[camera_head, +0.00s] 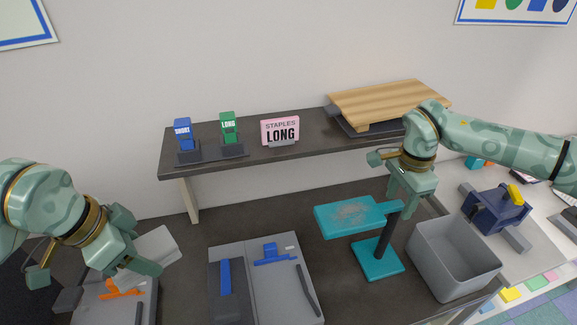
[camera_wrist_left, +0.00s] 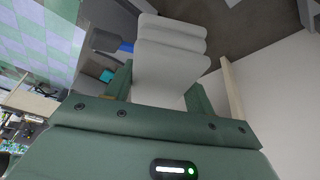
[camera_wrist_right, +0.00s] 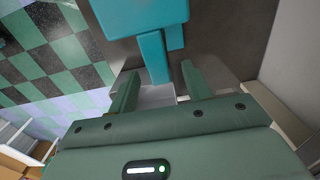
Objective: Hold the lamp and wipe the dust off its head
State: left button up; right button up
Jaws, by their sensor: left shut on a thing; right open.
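The teal lamp (camera_head: 377,262) stands upright on the table right of centre, with a square base and a dark post. Its flat head (camera_head: 335,222) points left and carries a greyish-brown dust patch (camera_head: 352,212) on top. My right gripper (camera_head: 402,198) is open above the post end of the head. In the right wrist view the lamp's teal arm (camera_wrist_right: 153,58) lies between and just beyond the fingers; I cannot tell whether they touch. My left gripper (camera_head: 138,245) is shut on a folded whitish cloth (camera_head: 158,250), far left of the lamp. The cloth fills the left wrist view's middle (camera_wrist_left: 170,60).
A grey bin (camera_head: 455,272) stands right of the lamp base. A blue device (camera_head: 497,212) sits at right.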

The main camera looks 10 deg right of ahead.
jog(key=shift+f, duration=1.05)
jog(key=shift+c, duration=0.3)
grip_shut()
jog(key=shift+s+f, duration=0.1)
